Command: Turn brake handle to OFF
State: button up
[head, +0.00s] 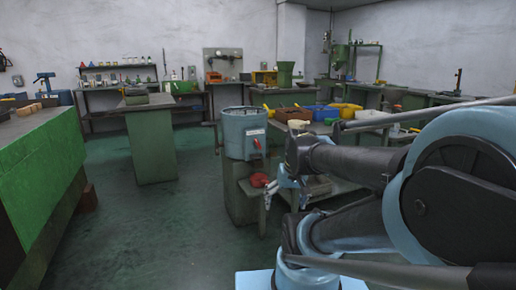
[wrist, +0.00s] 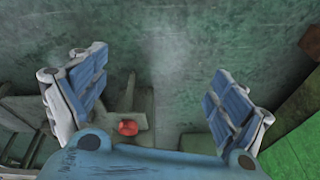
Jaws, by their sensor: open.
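A blue-grey drum-shaped machine (head: 238,135) stands on a green pedestal near the middle of the head view. A small red handle (head: 257,143) is on its right side, beside a white label. Below it is a red knob-like part (head: 259,180); I cannot tell which red part is the brake handle. My gripper (head: 273,190) is just right of and below the drum, pointing down. In the wrist view its blue-padded fingers (wrist: 160,70) are wide apart with nothing between them. A red round part (wrist: 127,127) shows low between the fingers, apart from them.
A green bench (head: 40,160) fills the left side. A workbench with yellow and blue bins (head: 320,112) stands behind my arm. A green stand (head: 150,140) is at back left. The green floor (head: 130,235) between the left bench and the drum is clear.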

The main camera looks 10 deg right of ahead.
jog(key=w+a+r+m+t+y, duration=0.1)
jog(key=w+a+r+t+y, duration=0.15)
jog(key=w, duration=1.05)
jog(key=w+a+r+t+y, duration=0.2)
jog(key=w+r, duration=0.1)
jog(key=w, duration=1)
jog(key=w+a+r+m+t+y, duration=0.1)
jog(key=w+a+r+t+y, duration=0.15)
jog(key=w, duration=1.05)
jog(key=w+d+f+m+t, duration=0.1)
jog(key=w+d+f+t, duration=0.1)
jog(key=w, duration=0.5)
jog(key=w+d+f+m+t, duration=0.1)
jog(key=w+d+f, duration=0.1)
jog(key=w, duration=0.5)
jog(key=m+t+h, duration=0.2)
jog(key=m+t, duration=0.2)
jog(key=m, duration=0.1)
send_near(259, 145)
jog(key=x, duration=1.1)
jog(key=shift+a+r, duration=0.15)
jog(key=c, duration=1.1)
